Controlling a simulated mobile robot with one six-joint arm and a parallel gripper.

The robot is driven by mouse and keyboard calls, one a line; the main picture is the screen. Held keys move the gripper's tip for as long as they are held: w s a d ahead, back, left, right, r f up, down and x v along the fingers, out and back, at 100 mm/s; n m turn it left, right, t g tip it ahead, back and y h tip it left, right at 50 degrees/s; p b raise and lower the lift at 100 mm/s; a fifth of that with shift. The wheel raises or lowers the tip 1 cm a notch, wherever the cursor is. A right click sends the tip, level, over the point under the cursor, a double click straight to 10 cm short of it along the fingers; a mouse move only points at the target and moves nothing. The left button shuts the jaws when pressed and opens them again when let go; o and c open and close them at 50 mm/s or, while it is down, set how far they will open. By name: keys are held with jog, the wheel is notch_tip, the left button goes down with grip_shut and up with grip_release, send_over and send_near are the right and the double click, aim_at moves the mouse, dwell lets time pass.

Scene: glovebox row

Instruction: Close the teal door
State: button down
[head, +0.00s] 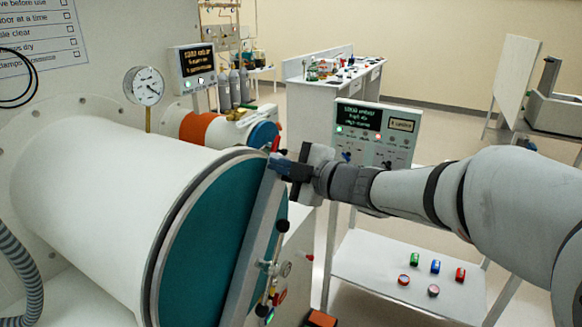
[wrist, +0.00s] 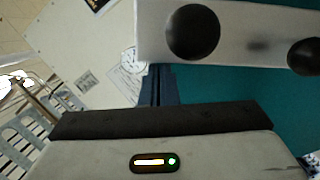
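The teal door (head: 205,240) is a large round disc at the front end of the big white cylinder (head: 100,190). It lies at or close to the cylinder's rim; I cannot tell if it is fully seated. A pale bar (head: 256,240) with black knobs crosses its face. My gripper (head: 280,167) is at the bar's upper end, by the door's edge. In the wrist view its fingers (wrist: 160,86) are together with nothing visible between them, their tips by the bar (wrist: 250,35); contact is unclear. The teal door (wrist: 225,85) fills the right side there.
A smaller port with an orange band (head: 196,127) and blue end stands behind. A pressure gauge (head: 148,86) rises above the big cylinder. A control panel (head: 372,132) stands behind my arm, with a white shelf (head: 385,265) holding small coloured parts below it.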

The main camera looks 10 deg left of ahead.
jog(key=shift+w+d+f, duration=0.15)
jog(key=shift+f, duration=0.1)
